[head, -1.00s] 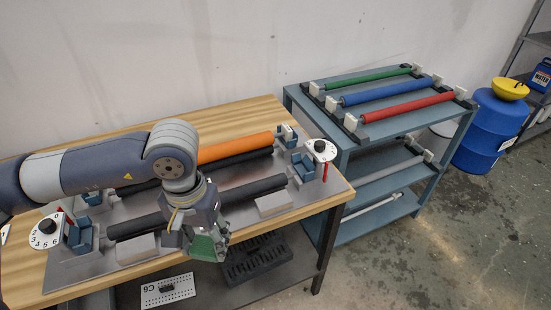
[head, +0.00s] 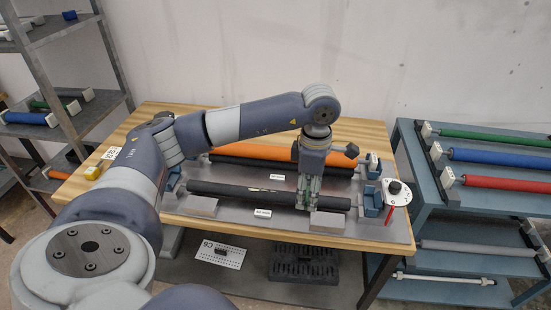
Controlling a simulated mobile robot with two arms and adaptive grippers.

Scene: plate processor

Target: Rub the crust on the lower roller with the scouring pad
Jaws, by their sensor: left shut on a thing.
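The lower roller (head: 230,189) is the black one nearer the table's front edge, lying across the metal plate. A small pale yellowish patch (head: 262,190), perhaps the crust, shows on it left of my gripper. My left gripper (head: 308,203) points down at the roller's right half, close to or touching it. It is shut on the scouring pad, which is mostly hidden between and behind the fingers here. Whether the pad touches the roller I cannot tell. My right gripper is out of view.
An orange roller (head: 255,152) lies behind, above another black one. Pale blocks (head: 327,223) sit along the plate's front. A dial (head: 394,188) is at the right end. A blue rack (head: 425,205) with coloured rollers stands right, grey shelving (head: 75,120) left.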

